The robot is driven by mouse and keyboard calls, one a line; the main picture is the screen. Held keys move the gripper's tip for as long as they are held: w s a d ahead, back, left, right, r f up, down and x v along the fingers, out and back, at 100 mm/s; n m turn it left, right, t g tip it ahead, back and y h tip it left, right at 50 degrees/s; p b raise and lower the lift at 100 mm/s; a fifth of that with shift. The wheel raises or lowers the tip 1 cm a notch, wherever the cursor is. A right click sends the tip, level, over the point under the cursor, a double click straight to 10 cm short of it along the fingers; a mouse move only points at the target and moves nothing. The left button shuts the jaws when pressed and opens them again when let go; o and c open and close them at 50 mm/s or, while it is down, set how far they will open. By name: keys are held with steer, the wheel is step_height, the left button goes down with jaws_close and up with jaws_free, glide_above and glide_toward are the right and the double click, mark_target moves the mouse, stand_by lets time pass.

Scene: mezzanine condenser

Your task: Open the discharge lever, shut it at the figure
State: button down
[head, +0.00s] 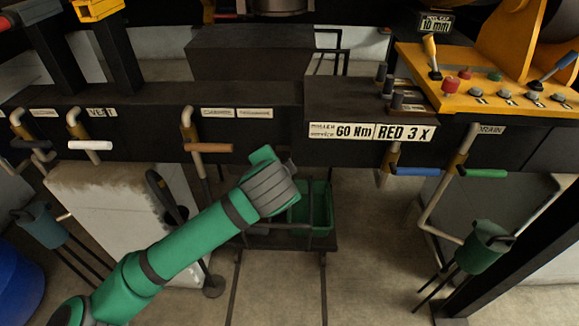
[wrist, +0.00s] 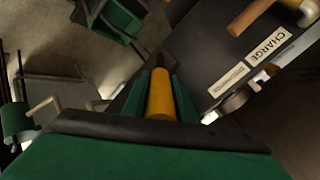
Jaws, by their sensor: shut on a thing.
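My gripper (wrist: 160,95) has its two green fingers shut on a yellow handle (wrist: 160,98) in the wrist view. A plate reading "CHARGE" (wrist: 268,45) is to its right; any letters before that are not seen. In the head view my green arm reaches to the dark beam (head: 150,135), and its wrist hides the fingers and the yellow handle. A lever with a brown grip (head: 208,148) hangs left of my wrist; a brown grip (wrist: 250,15) also shows at the wrist view's top right. I cannot read the lever's angle.
Levers with white (head: 90,145), blue (head: 416,171) and green (head: 482,173) grips hang along the beam. Signs read "60 Nm" (head: 353,131), "RED 3 X" (head: 404,133) and "10 mm" (head: 436,24). A green bin (head: 322,205) stands behind my wrist. A yellow control panel (head: 450,70) is at right.

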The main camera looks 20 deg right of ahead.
steer(key=shift+s+d+f, duration=0.15)
steer(key=shift+f, duration=0.05)
stand_by(0.3)
steer(key=c, duration=1.5)
jaws_free()
steer(key=shift+o, duration=0.2)
steer(key=v, duration=1)
steer(key=shift+s+r, duration=0.2)
steer(key=shift+s, duration=0.05)
steer(key=shift+a, duration=0.25)
